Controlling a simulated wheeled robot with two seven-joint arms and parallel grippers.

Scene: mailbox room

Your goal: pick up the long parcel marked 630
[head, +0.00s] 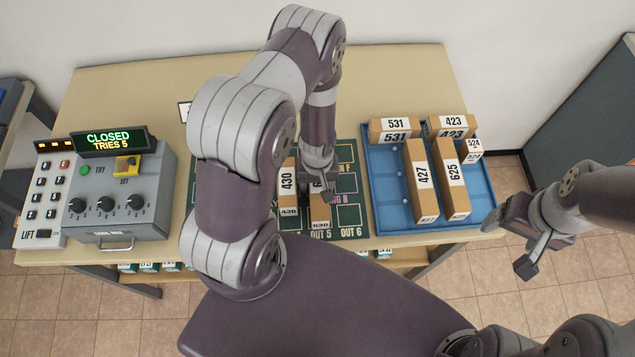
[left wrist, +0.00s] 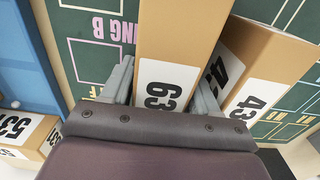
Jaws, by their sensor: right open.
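The long parcel marked 630 (head: 319,212) is a brown box lying on the dark green mat (head: 352,215) near OUT 5. In the left wrist view its white label (left wrist: 165,87) shows part of the number. My left gripper (head: 322,188) is over the parcel, and its two fingers (left wrist: 163,88) lie along either side of it, very close to its walls. Whether they press on it cannot be told. The gripper hides part of the parcel in the head view. My right gripper (head: 527,255) is open and empty, right of the table.
Parcel 430 (head: 288,185) lies close on the left of 630. A blue tray (head: 382,190) on the right holds parcels 531, 427 (head: 419,180), 625 (head: 450,180), 423 and 524. A grey control box (head: 120,195) reading CLOSED, TRIES 5 stands at the left.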

